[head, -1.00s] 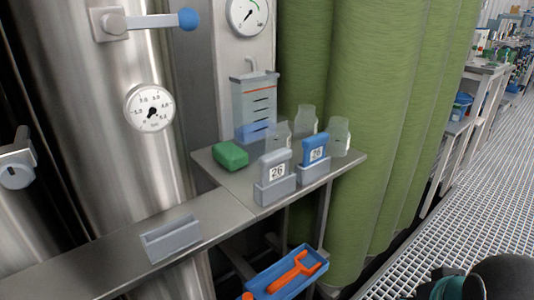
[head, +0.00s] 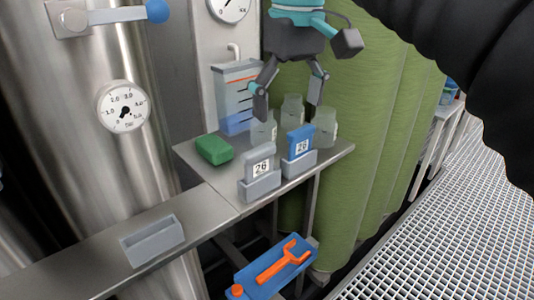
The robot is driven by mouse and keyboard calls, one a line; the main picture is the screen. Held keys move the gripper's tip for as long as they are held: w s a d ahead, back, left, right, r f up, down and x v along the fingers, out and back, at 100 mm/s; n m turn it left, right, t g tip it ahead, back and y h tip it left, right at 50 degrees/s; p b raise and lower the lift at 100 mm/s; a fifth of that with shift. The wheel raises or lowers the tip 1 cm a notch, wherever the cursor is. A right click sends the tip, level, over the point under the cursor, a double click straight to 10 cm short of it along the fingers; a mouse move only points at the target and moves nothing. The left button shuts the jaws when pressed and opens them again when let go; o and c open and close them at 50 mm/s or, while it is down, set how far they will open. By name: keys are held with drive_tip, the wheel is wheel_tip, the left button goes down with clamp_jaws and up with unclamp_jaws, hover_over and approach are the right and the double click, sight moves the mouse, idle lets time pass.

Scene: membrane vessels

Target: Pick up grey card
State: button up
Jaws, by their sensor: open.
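The grey card (head: 260,160), with a white label reading 26, stands upright in a light grey holder (head: 259,188) near the front edge of the small metal shelf. My gripper (head: 288,105) is above the shelf, pointing down, with its fingers spread and nothing between them. It is higher than the grey card and a little to its right in the picture, over the clear jars. I cannot tell its exact depth relative to the card.
A blue card (head: 300,141) stands in a holder right of the grey one. Clear jars (head: 323,127), a green block (head: 214,149) and a marked container (head: 237,95) surround them. An empty holder (head: 152,241) sits on the left ledge. A blue tray (head: 274,268) with an orange tool hangs lower.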

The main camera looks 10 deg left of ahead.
wheel_tip(320, 180, up, 3)
drive_tip(key=n, duration=0.2)
hover_over(259, 149)
drive_tip(key=shift+g, duration=0.4)
drive_tip(key=f, duration=0.2)
drive_tip(key=f+b, duration=0.1)
drive_tip(key=f, duration=0.5)
drive_tip(key=shift+w+a+f, duration=0.1)
drive_tip(key=shift+w+f, duration=0.1)
drive_tip(key=shift+w, duration=0.05)
drive_tip(key=shift+s+f+b, duration=0.15)
drive_tip(key=shift+f+b, duration=0.25)
drive_tip(key=shift+f, duration=0.85)
drive_tip(key=shift+s+f+b, duration=0.15)
drive_tip(key=shift+f+b, duration=0.2)
drive_tip(key=shift+f, duration=0.9)
drive_tip(key=c, duration=1.1)
